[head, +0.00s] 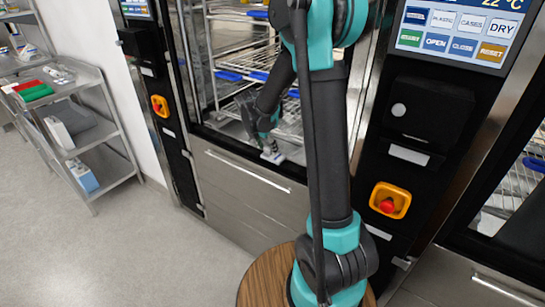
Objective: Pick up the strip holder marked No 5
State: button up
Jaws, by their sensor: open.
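My gripper (271,152) reaches through the open front of the middle washer (245,175), low over its sill. It is small and far off in the head view. Its jaws are open. A small pale piece (277,158) shows right at the fingertips. I cannot tell if it is a strip holder, and I can read no "No 5" mark on anything. My own arm covers the right part of the washer opening.
Wire racks (240,45) with blue clips fill the washer behind my gripper. A control panel (455,35) and a red emergency button (387,205) are on the right. A grey shelf cart (85,125) stands at the left. The floor (130,245) between is clear.

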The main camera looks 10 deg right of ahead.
jog(key=c, duration=1.2)
jog(key=shift+r, duration=0.2)
